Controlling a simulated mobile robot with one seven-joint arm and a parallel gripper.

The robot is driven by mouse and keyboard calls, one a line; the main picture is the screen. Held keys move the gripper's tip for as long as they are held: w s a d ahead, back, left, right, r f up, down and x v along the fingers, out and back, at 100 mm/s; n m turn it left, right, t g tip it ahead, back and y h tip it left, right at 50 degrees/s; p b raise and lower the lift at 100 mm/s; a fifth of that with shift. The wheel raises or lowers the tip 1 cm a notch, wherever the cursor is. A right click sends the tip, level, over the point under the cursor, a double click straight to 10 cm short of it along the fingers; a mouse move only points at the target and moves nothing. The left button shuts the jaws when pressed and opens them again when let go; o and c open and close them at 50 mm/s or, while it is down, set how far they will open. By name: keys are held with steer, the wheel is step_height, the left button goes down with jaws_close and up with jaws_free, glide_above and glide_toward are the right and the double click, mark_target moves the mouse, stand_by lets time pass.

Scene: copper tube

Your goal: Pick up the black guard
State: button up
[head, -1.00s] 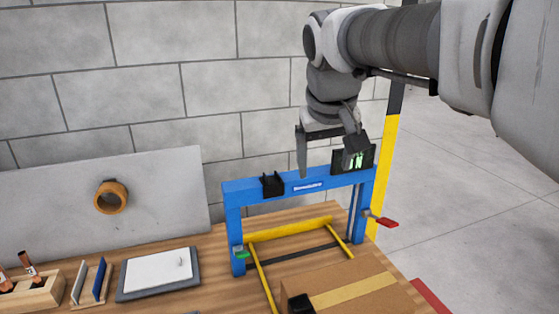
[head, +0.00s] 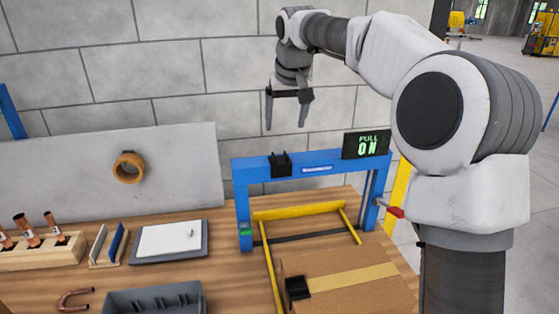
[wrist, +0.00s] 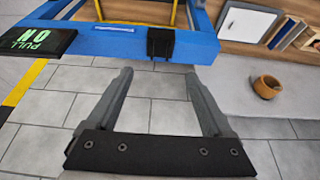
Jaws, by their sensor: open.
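A small black part with two upright prongs, which looks like the black guard (head: 281,164), sits on the top beam of a blue frame (head: 240,172). It also shows in the wrist view (wrist: 160,43), hanging over the beam's edge. A second black piece (head: 297,287) is on the cardboard box below; I cannot tell for certain which one is the guard. My gripper (head: 286,126) is open and empty, its fingers pointing down, above the beam piece in the head view. In the wrist view my gripper (wrist: 158,75) has that piece just beyond and between its fingertips, apart from it.
A black sign (head: 367,145) reading "PULL ON" stands at the beam's right end. The cardboard box (head: 345,290) and yellow bars (head: 298,211) are under the frame. A grey panel with a tape roll (head: 129,167) stands left. A grey tray (head: 155,300) lies on the bench.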

glide_above(280, 155)
steer(key=s, duration=0.3)
step_height(280, 155, down, 7)
steer(key=shift+w+d+p+x, duration=0.15)
steer(key=shift+p+x, duration=0.35)
steer(key=shift+x, duration=0.75)
steer(key=shift+w+d+p+x, duration=0.15)
steer(key=shift+p+x, duration=0.3)
steer(key=shift+x, duration=0.85)
steer(key=shift+r, duration=0.15)
jaws_close()
